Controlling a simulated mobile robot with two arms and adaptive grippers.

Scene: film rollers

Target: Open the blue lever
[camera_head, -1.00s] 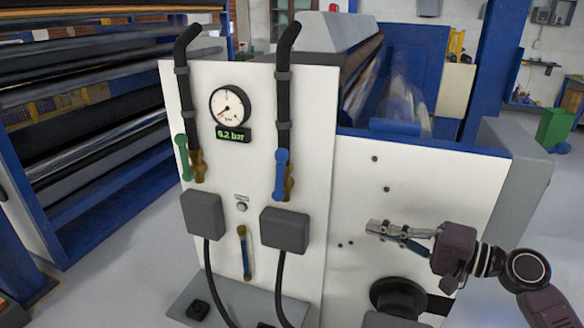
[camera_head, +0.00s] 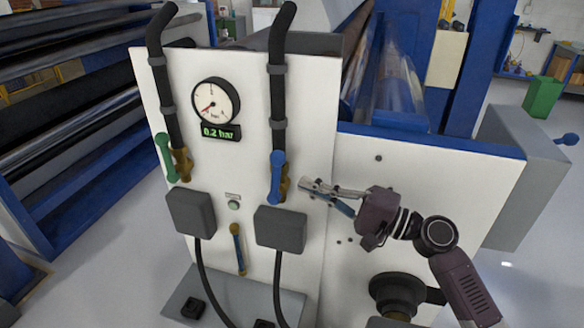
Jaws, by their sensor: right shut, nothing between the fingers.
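The blue lever (camera_head: 277,177) stands upright against the brass valve (camera_head: 284,188) on the right-hand black pipe of the white panel. My right gripper (camera_head: 303,185) is shut and empty. Its fingertips point left and are just right of the blue lever and its valve, with a small gap in the picture; I cannot tell the depth between them. The green lever (camera_head: 165,158) stands roughly upright, tilted slightly, at the left-hand pipe. My left gripper is not in view.
A round gauge (camera_head: 215,102) sits above a display (camera_head: 221,132) reading 0.2 bar. Grey boxes (camera_head: 280,230) hang below the valves, with cables running down. A black round fitting (camera_head: 397,293) sticks out below my right arm.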

